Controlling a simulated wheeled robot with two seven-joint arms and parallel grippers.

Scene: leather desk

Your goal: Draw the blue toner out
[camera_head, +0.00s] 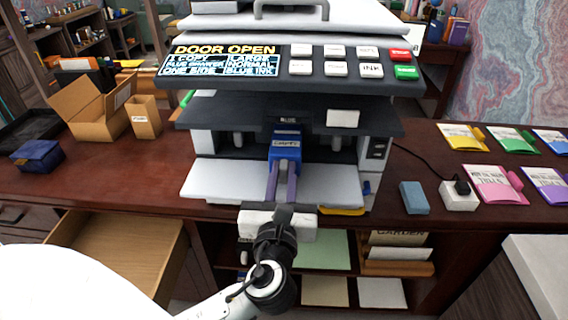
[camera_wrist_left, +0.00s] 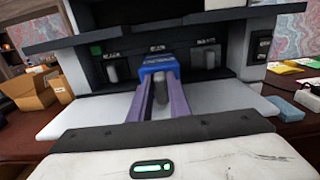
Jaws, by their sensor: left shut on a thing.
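The blue toner (camera_head: 286,144) sits at the middle slot of the copier (camera_head: 376,150), and its labelled front shows. It also shows in the left wrist view (camera_wrist_left: 159,66). My left gripper (camera_head: 284,168) reaches in from the front over the lowered white door (camera_head: 225,180). Its two purple fingers are shut on the toner's front end; they show on both sides of a grey grip in the left wrist view (camera_wrist_left: 160,92). The back of the toner is hidden inside the copier. Grey toners stand in the slots to its left (camera_wrist_left: 112,70) and right (camera_wrist_left: 209,57). My right gripper is not in view.
The copier's display (camera_head: 222,60) reads "DOOR OPEN". Open cardboard boxes (camera_head: 100,108) and a dark blue item (camera_head: 37,156) are at left. A blue block (camera_head: 414,197), a white socket box (camera_head: 459,196) and colored packets (camera_head: 495,184) lie at right. A drawer (camera_head: 118,250) stands open below.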

